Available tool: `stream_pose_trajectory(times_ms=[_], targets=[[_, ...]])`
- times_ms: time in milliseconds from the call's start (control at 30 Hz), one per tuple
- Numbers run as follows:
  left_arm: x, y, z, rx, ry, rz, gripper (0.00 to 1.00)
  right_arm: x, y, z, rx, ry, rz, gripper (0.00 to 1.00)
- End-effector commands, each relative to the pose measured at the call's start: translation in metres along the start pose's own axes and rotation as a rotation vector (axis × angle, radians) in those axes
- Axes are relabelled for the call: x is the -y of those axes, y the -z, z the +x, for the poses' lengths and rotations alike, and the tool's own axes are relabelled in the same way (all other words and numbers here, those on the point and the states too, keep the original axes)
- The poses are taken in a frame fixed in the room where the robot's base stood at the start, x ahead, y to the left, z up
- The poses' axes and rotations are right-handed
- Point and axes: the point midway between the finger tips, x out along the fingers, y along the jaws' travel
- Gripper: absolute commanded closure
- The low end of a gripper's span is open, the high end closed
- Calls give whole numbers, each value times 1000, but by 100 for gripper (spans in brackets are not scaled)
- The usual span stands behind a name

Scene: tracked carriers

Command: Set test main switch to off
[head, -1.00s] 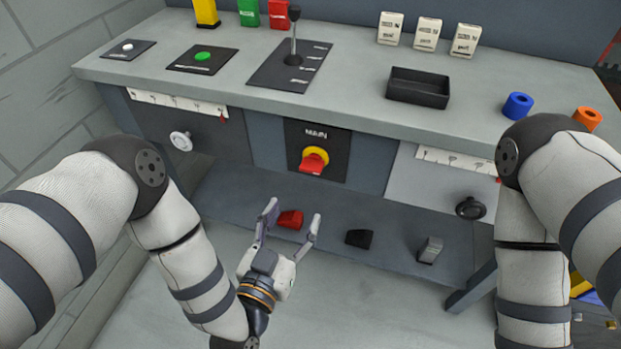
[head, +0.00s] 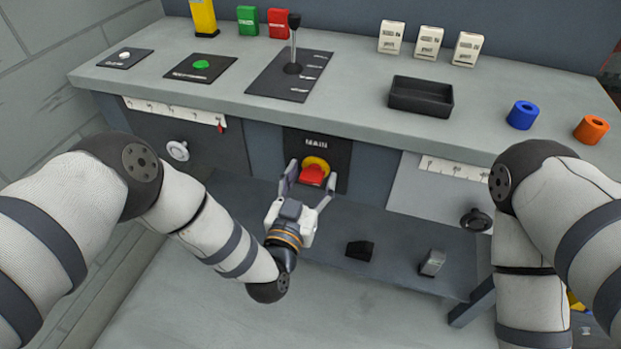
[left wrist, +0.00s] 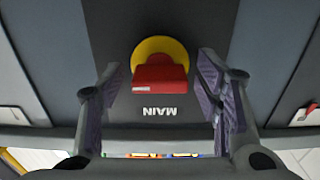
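The main switch is a red handle (head: 312,176) on a yellow round base (head: 318,163), set on a black panel labelled MAIN (head: 338,150) in the bench front. The red handle also shows in the left wrist view (left wrist: 160,74), with its yellow base (left wrist: 160,47). My left gripper (head: 310,181) is open, with its fingers spread to either side of the handle. In the left wrist view the fingers (left wrist: 160,88) stand apart from the handle, with gaps on both sides. My right gripper is not in view; only the right arm shows.
A lower shelf holds a black block (head: 360,250) and a grey block (head: 432,263). A hand wheel (head: 177,151) is left of the panel, and a dark knob (head: 475,220) is right. The bench top carries a lever (head: 293,45) and a black tray (head: 420,96).

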Motion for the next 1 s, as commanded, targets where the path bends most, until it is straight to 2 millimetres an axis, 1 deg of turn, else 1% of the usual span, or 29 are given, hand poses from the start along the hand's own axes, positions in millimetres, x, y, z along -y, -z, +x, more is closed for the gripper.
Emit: stream_pose_trajectory(times_ms=[33, 67, 100, 200, 400, 567, 767, 1000], targets=[[0, 0, 0, 0, 0, 0, 53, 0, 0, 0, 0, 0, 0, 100], [0, 0, 0, 0, 0, 0, 60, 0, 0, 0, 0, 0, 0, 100], [0, 0, 0, 0, 0, 0, 69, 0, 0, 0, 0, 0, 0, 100], [0, 0, 0, 0, 0, 0, 90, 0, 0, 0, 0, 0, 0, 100], [0, 0, 0, 1, 0, -6, 90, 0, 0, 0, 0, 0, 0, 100], [0, -1, -1, 1, 0, -47, 90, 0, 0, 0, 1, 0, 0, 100], [0, -1, -1, 1, 0, -171, 90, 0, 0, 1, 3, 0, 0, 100], [0, -2, -1, 3, 1, -392, 90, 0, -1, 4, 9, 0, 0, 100]])
